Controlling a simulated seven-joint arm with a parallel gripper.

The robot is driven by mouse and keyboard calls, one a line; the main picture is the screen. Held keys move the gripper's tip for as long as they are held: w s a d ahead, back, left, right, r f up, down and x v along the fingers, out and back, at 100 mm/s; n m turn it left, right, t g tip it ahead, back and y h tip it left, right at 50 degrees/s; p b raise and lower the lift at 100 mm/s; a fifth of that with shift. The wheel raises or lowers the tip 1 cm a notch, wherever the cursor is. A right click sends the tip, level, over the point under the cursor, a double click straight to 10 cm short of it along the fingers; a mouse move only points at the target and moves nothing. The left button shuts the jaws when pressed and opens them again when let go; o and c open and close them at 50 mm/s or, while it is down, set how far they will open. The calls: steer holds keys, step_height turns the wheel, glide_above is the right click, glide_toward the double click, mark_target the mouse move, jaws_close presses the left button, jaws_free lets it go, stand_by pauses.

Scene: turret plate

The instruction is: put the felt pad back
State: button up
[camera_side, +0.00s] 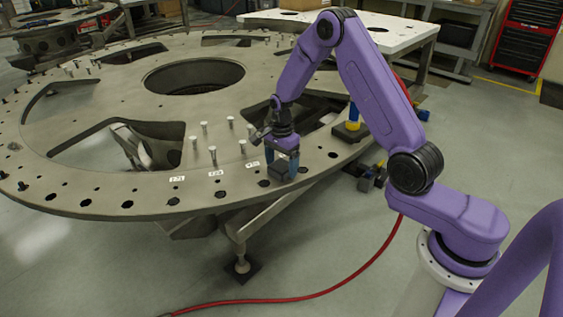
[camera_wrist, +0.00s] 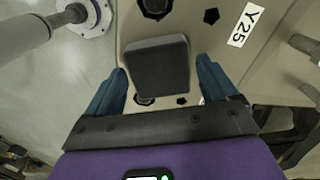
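The felt pad, a dark grey block (camera_wrist: 158,66), lies between the two blue fingers of my gripper (camera_wrist: 161,70) in the wrist view. The left fingertip is close to the pad's edge, and a small gap shows at the right fingertip. My gripper is open around the pad. In the side view, my gripper (camera_side: 282,165) is low over the near rim of the turret plate (camera_side: 232,187), with the dark pad (camera_side: 279,174) at its fingers. Whether the pad rests on the plate is hard to tell.
Several upright pins (camera_side: 213,154) stand on the plate left of my gripper. Small white labels, one reading Y25 (camera_wrist: 245,25), lie nearby. Large cutouts open in the plate. A yellow and blue item (camera_side: 352,118) stands at right. A red hose (camera_side: 330,291) crosses the floor.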

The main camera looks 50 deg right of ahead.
mark_target(281, 165)
steer(key=shift+r, duration=0.1)
step_height(281, 165, up, 12)
steer(key=s+a+r+n, duration=0.3)
steer(key=s+a+n, duration=0.2)
steer(key=a+n, duration=0.3)
steer(key=s+a+n, duration=0.1)
steer(key=s+n, duration=1)
steer(key=s, duration=0.4)
steer(key=s+a+r+n, duration=0.1)
steer(key=s+n, duration=1)
steer(key=s, duration=0.3)
steer(key=shift+s+a+r+n, duration=0.25)
steer(key=shift+s+a+n, duration=0.05)
steer(key=shift+s+a, duration=0.1)
steer(key=shift+w, duration=0.1)
